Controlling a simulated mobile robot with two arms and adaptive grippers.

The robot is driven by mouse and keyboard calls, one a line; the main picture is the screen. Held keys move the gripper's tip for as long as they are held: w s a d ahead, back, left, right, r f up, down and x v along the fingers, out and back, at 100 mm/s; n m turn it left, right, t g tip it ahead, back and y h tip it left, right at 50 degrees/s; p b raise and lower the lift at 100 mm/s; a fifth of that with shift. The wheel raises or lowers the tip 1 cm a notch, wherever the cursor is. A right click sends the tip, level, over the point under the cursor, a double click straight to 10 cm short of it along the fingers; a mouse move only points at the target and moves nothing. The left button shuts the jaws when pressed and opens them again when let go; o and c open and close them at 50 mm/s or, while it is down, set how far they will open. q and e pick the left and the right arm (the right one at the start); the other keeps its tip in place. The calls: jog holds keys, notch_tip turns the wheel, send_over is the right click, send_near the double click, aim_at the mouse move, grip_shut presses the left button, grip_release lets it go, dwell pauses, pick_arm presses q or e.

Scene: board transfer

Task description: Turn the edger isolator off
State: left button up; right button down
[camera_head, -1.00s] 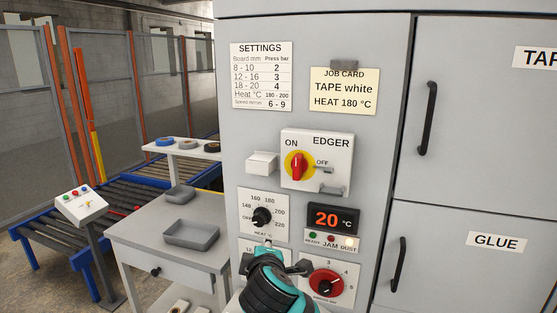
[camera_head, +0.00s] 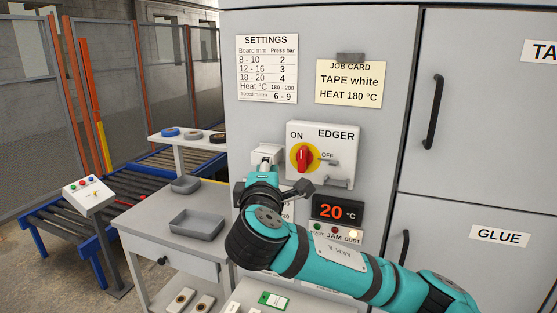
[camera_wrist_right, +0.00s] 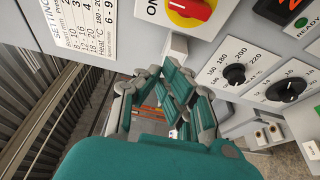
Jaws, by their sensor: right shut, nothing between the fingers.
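The edger isolator (camera_head: 320,155) is a pale panel with a red handle (camera_head: 304,158) on a yellow disc. The handle stands near upright; ON is marked at upper left and OFF at right. In the right wrist view the red handle (camera_wrist_right: 190,10) shows at the top edge. My right gripper (camera_head: 264,165) is shut and empty, just below and left of the handle, in front of a small white box (camera_head: 267,151). In the right wrist view my gripper (camera_wrist_right: 165,72) is close to that box; contact cannot be told. My left gripper is not in view.
A grey hook-like bracket (camera_head: 330,182) sits at the isolator's lower right. Below are a 20 °C display (camera_head: 337,211) and heat dial (camera_wrist_right: 234,74), the dial hidden by my arm in the head view. A side table (camera_head: 150,222) with grey trays stands left.

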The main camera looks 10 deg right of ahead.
aim_at(303, 159)
jog(key=p+x, duration=0.4)
jog(key=x, duration=0.5)
jog(key=shift+w+d+r, duration=0.1)
jog(key=shift+w+r, duration=0.1)
jog(key=s+d+p, duration=0.2)
jog(key=d, duration=0.1)
jog(key=shift+s+d+f, duration=0.1)
jog(key=shift+s+d, duration=0.1)
jog(key=shift+f, duration=0.15)
jog(key=shift+w+a, duration=0.1)
jog(key=shift+a, duration=0.05)
